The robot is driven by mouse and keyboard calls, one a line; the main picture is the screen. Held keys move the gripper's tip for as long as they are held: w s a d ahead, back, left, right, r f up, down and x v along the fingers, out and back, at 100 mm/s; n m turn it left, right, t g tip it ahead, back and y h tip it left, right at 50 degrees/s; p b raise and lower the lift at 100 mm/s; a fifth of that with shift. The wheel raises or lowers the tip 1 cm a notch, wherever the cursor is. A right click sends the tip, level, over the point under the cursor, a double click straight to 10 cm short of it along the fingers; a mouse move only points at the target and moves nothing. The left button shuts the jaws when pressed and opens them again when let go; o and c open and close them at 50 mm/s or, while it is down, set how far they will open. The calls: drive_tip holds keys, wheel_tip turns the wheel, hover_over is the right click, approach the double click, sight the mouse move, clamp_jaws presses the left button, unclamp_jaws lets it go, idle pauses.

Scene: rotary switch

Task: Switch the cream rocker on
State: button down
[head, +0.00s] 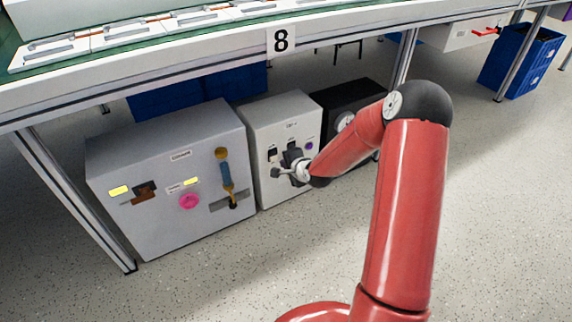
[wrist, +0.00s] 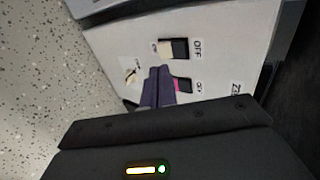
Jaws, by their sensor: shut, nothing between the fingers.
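The cream rocker (wrist: 165,48) is in a black housing on the white panel in the wrist view, with the label OFF beside its black part. A magenta rocker (wrist: 178,84) sits below it in that view, partly covered by my fingers. My gripper (wrist: 159,70) is shut and empty, its dark purple fingers pointing at the panel between and beside the two rockers. I cannot tell whether the fingertips touch the panel. In the head view my gripper (head: 291,157) is in front of the middle white box (head: 256,120) and hides part of its face.
A larger grey box (head: 130,220) with a pink knob and a blue-handled lever stands at left. A black box (head: 345,95) stands at right. A table (head: 200,75) with metal legs is above. A small cream knob (wrist: 131,76) is on the panel. The speckled floor in front is clear.

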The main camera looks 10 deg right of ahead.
drive_tip(key=p+v, duration=0.1)
drive_tip(key=v, duration=0.7)
drive_tip(key=shift+r, duration=0.35)
drive_tip(key=shift+s, duration=0.1)
